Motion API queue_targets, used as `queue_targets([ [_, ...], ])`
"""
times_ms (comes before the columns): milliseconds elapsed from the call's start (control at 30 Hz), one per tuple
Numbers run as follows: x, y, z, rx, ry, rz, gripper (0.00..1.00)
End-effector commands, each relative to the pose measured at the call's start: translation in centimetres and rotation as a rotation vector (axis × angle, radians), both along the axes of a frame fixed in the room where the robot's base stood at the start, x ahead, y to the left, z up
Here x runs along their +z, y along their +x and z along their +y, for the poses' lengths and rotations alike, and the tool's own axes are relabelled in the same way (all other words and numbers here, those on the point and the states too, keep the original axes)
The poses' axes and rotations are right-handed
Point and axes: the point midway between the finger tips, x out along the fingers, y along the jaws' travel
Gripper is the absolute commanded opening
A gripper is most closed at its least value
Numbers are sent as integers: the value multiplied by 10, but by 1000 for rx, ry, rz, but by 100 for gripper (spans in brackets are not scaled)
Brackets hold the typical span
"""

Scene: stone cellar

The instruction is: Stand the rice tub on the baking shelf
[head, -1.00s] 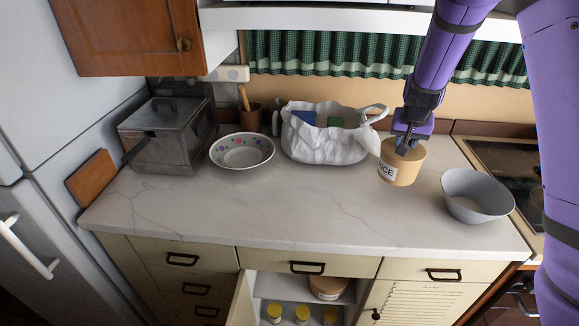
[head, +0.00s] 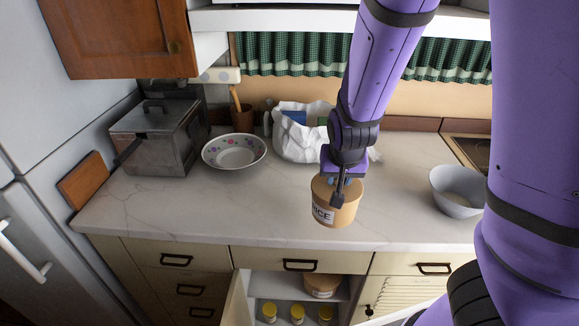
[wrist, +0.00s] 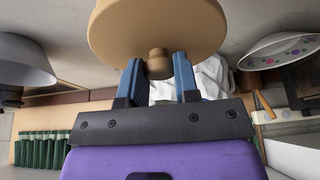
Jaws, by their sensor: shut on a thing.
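The rice tub (head: 346,213) is tan with a white label, of which "ICE" shows. My gripper (head: 340,184) is shut on the knob of its lid, which the wrist view shows between the blue fingers (wrist: 158,68). The tub (wrist: 155,30) hangs upright, seemingly above the front part of the counter. Below the counter, an open cupboard has a white shelf (head: 290,284) bearing another tan tub (head: 321,285). Several yellow-lidded jars (head: 297,312) stand on the level beneath. No label tells me which level is the baking shelf.
The marble counter (head: 240,205) is bare at its front left. A patterned bowl (head: 234,151), a white bag (head: 292,140) and a metal box (head: 152,140) stand at the back. A grey bowl (head: 455,195) is at right. The open cupboard door (head: 240,298) juts out at left.

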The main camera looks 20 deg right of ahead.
Motion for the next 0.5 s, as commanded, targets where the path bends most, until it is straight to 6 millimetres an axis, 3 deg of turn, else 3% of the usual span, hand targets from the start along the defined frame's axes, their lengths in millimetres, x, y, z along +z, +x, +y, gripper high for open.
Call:
queue_targets([
  [500,-5,52,-6,-5,0,-1,0],
])
